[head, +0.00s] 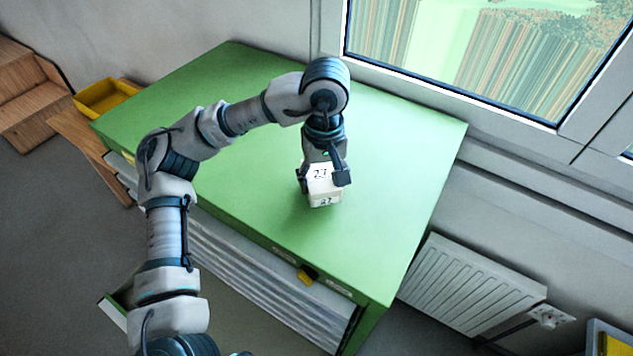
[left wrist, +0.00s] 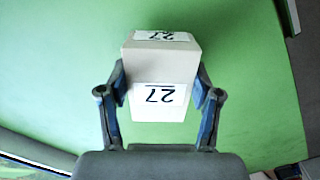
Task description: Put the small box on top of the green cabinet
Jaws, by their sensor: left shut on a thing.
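The small box (head: 323,190) is white with "27" labels on its faces. My left gripper (head: 325,177) is shut on it, with one finger on each side, over the green top of the cabinet (head: 400,135). In the left wrist view the box (left wrist: 160,65) sits between the two fingertips of the left gripper (left wrist: 160,90), with the green surface (left wrist: 250,60) behind it. I cannot tell whether the box touches the cabinet top or is held just above it. My right gripper is not in view.
A yellow bin (head: 105,97) stands on wooden furniture at the left. A window (head: 480,55) is behind the cabinet, and a white radiator (head: 470,285) is on the wall at the right. The cabinet top around the box is clear.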

